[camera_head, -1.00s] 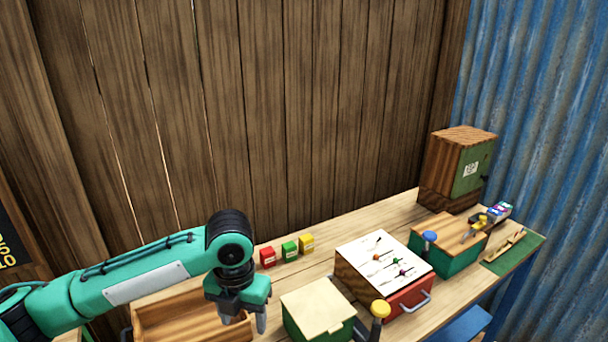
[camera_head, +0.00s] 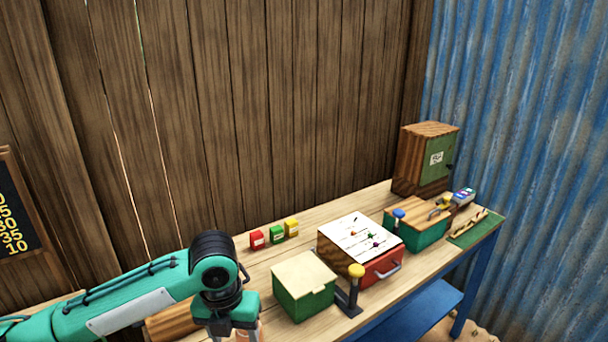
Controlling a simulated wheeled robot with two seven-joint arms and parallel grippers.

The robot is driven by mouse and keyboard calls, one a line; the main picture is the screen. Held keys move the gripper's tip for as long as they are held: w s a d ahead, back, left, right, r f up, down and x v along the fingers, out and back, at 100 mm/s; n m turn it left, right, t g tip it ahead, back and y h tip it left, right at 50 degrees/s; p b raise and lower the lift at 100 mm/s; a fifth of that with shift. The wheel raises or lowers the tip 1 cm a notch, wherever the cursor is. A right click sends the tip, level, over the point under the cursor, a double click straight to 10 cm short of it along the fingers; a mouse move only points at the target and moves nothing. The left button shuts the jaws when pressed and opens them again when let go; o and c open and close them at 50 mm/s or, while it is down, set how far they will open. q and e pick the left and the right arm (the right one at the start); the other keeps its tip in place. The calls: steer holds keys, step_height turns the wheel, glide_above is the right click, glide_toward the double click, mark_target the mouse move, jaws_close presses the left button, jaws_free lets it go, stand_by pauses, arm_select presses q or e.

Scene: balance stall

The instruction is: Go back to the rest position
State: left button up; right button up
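My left arm comes in from the lower left, and its gripper (camera_head: 236,333) hangs pointing down at the bottom edge of the picture, in front of a wooden tray (camera_head: 170,322). The fingertips are at or past the picture's edge, and something pale and orange shows near them, so I cannot tell whether the gripper is open or holds anything. My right gripper and arm are not in view.
The workbench (camera_head: 335,212) carries a green box with a cream lid (camera_head: 303,285), a yellow-knobbed lever (camera_head: 355,285), a red-drawer box (camera_head: 375,267), small red, green and yellow boxes (camera_head: 277,234), a green wooden-topped box (camera_head: 425,228) and a wooden cabinet (camera_head: 413,165). A number board (camera_head: 15,215) hangs at left.

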arm_select(q)
steer(key=s+d+f+n+t+h, duration=0.1)
steer(key=s+d+f+n+h, duration=0.15)
steer(key=s+f+n, duration=0.4)
steer(key=s+d+f+n+t+h, duration=0.1)
steer(key=s+d+f+n+h, duration=0.2)
steer(key=n, duration=0.6)
steer(key=s+a+f+n+t+y, duration=0.1)
steer(key=s+a+f+n+y, duration=0.2)
steer(key=s+a+f+n, duration=0.45)
steer(key=s+a+f+n+y, duration=0.3)
steer(key=s+a+n, duration=0.2)
steer(key=a+n, duration=0.5)
step_height(320, 180, down, 29)
steer(key=d+n+g, duration=0.1)
steer(key=d+n, duration=0.1)
steer(key=s+a+f+g, duration=0.1)
steer(key=s+a+f, duration=0.2)
steer(key=s+f, duration=1.6)
steer(key=shift+s+a+f, duration=0.15)
steer(key=shift+s+f, duration=0.15)
steer(key=shift+f, duration=0.45)
